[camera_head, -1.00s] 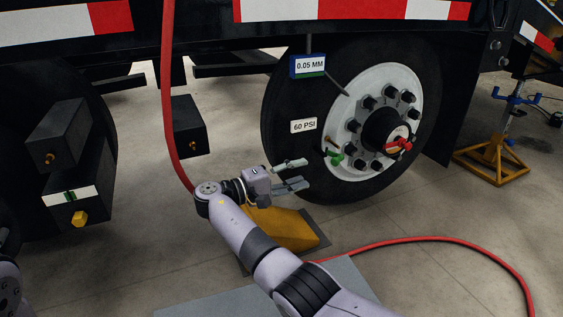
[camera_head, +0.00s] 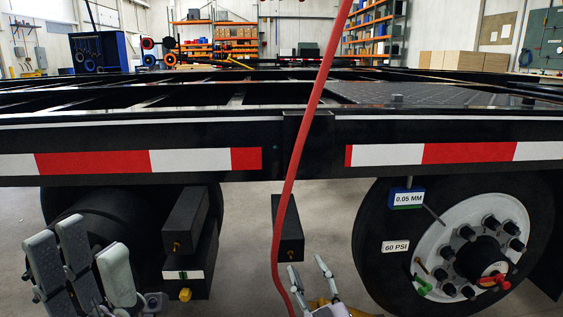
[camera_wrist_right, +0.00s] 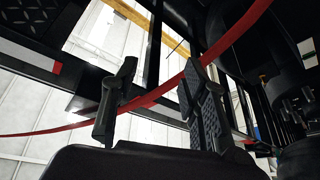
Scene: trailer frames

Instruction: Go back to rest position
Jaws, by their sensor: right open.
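My left gripper (camera_head: 82,250) stands upright at the lower left of the head view, its grey fingers close to the camera. Whether its jaws are apart is unclear from this angle. My right gripper (camera_head: 308,275) is low in the middle of the head view, its fingers apart and empty. In the right wrist view its two dark fingers (camera_wrist_right: 155,92) are spread, with nothing held between them. The red hose (camera_wrist_right: 160,92) crosses behind them there; contact cannot be told.
The red hose (camera_head: 292,175) hangs in front of the trailer frame (camera_head: 210,135), close beside my right gripper. The wheel (camera_head: 380,275) is at the right, with a 60 PSI label and a 0.05 MM gauge (camera_head: 406,198). Black boxes (camera_head: 187,222) hang under the frame.

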